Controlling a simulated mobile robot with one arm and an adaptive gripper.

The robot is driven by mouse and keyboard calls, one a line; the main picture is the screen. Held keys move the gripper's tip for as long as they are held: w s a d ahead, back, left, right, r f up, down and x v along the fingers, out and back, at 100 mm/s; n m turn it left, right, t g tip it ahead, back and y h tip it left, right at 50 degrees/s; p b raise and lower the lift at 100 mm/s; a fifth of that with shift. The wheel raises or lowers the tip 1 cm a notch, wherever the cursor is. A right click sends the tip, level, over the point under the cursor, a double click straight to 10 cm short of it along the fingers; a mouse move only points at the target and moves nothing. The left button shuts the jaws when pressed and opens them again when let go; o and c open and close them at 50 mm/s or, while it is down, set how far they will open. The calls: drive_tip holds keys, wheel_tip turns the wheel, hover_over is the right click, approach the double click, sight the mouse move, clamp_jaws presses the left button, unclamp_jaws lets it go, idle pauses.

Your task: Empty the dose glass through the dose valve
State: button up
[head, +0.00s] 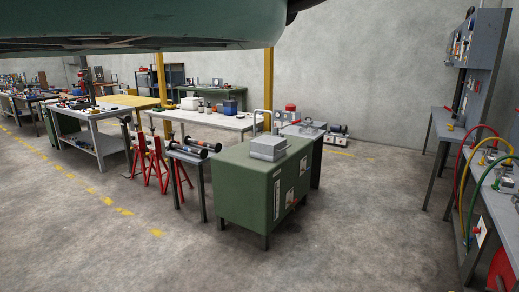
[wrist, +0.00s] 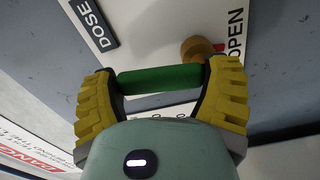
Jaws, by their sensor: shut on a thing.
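In the wrist view, a green handle (wrist: 160,80) lies across between the yellow pads of my gripper (wrist: 161,88). My gripper is shut on this handle, one pad at each end. A brass-coloured fitting (wrist: 200,49) sits just behind the handle. Behind it is a white label plate (wrist: 150,20) with a dark "DOSE" tag (wrist: 88,23) at left and the word "OPEN" (wrist: 236,36) at right. More lettering on the plate is partly hidden by my gripper. I cannot make out the dose glass in either view. My gripper is not in the head view.
The wrist view has a white sign with red lettering (wrist: 35,150) at lower left. In the head view, a green cabinet (head: 240,195) stands mid-floor. A bench with coloured hoses (head: 485,165) and a grey wall panel (head: 480,62) are at right. Floor between them is clear.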

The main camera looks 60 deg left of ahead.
drive_tip(key=o, duration=1.1)
drive_tip(key=shift+o, duration=0.2)
drive_tip(key=shift+a, duration=0.1)
drive_tip(key=v, duration=1.1)
drive_tip(key=shift+s+a, duration=0.15)
drive_tip(key=shift+a, duration=0.2)
